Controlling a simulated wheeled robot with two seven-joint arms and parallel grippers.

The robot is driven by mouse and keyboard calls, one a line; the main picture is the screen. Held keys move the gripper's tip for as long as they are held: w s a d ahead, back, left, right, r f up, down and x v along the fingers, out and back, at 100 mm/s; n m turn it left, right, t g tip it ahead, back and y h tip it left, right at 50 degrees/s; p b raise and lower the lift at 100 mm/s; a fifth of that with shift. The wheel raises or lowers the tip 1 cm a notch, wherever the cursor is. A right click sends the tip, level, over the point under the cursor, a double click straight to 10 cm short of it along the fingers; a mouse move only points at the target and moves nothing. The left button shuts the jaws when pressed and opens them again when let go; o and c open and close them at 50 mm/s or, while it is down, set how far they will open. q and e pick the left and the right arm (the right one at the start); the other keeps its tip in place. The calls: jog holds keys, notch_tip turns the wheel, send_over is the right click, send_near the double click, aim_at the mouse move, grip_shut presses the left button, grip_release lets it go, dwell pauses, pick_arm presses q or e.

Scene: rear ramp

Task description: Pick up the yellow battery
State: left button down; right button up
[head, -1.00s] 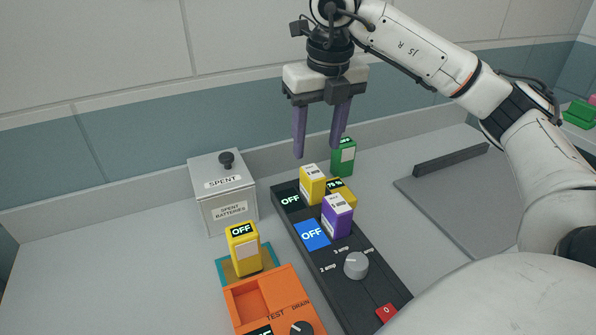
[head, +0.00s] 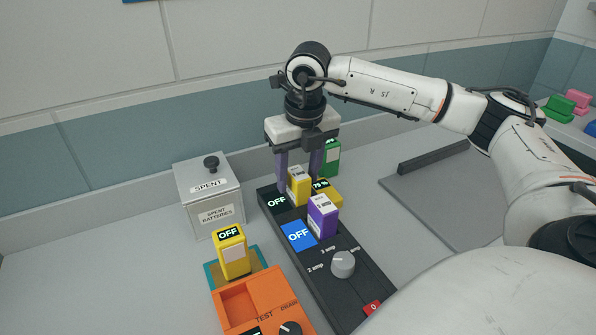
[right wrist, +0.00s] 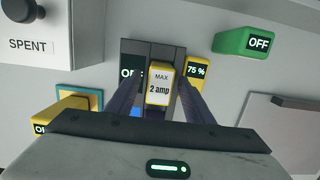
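A yellow battery (head: 298,190) marked MAX 2 amp stands upright in the black charger (head: 340,289), in the slot beside a dark OFF display. It also shows in the right wrist view (right wrist: 159,88). My right gripper (head: 299,179) points down over it, with purple fingers on either side of its upper part. The fingers look open, with gaps beside the battery in the wrist view. Another yellow block (head: 232,252) with an OFF display stands on a teal and tan pad at the left. My left gripper is not in view.
A purple block (head: 322,216) stands in the charger just in front. A yellow 75% display block (head: 327,194) and a green block (head: 332,157) are close on the right. A grey SPENT box (head: 214,204) and an orange tester (head: 262,303) lie left.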

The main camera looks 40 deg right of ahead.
grip_shut()
jog(key=shift+r, duration=0.1)
